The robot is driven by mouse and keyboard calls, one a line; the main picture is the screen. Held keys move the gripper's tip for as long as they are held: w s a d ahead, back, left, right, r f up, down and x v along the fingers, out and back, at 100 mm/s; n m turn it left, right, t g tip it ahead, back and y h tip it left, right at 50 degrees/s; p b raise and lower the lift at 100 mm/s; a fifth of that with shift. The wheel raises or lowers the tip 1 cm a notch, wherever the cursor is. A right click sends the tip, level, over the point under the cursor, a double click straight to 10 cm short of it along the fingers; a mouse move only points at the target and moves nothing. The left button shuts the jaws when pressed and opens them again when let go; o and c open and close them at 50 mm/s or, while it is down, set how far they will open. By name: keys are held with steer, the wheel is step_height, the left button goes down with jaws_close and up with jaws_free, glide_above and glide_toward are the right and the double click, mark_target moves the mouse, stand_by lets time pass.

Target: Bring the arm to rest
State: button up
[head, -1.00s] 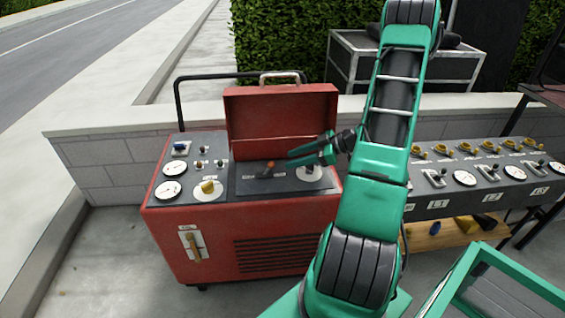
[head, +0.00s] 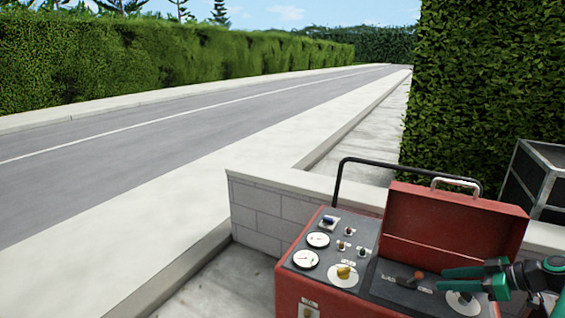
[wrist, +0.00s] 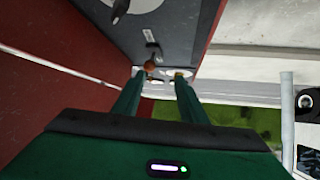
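My gripper (head: 442,280) is at the lower right of the head view, over the right part of the red machine's (head: 460,225) control panel. Its two green fingers are apart, with nothing held between them. In the wrist view the open fingers (wrist: 159,80) point toward the panel, and an orange-tipped lever (wrist: 150,65) shows beyond their tips. In the head view this lever (head: 418,275) stands just left of the fingertips, apart from them as far as I can tell. Most of my arm is outside the head view.
The machine's raised red lid (head: 455,222) stands close behind my gripper. The panel's left side carries gauges (head: 306,259) and a yellow knob (head: 344,272). A low block wall (head: 290,215) runs behind. A dark framed case (head: 540,180) is at right. Pavement and road at left are clear.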

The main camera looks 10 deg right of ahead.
steer(key=s+a+r+m+g+h, duration=0.3)
steer(key=s+a+r+m+g, duration=0.1)
steer(key=s+a+r+g, duration=0.3)
steer(key=s+a+r+m+h, duration=0.2)
steer(key=s+a+r+m, duration=0.1)
steer(key=s, duration=0.5)
steer(key=s+a+r+m+g+h, duration=0.1)
steer(key=s+a+r+m+h, duration=0.1)
steer(key=s+r+m, duration=0.4)
steer(key=s+a+m, duration=0.1)
steer(key=s, duration=0.2)
steer(key=shift+s+m, duration=0.15)
steer(key=shift+m, duration=0.15)
steer(key=shift+w+f, duration=0.25)
steer(key=shift+w, duration=0.4)
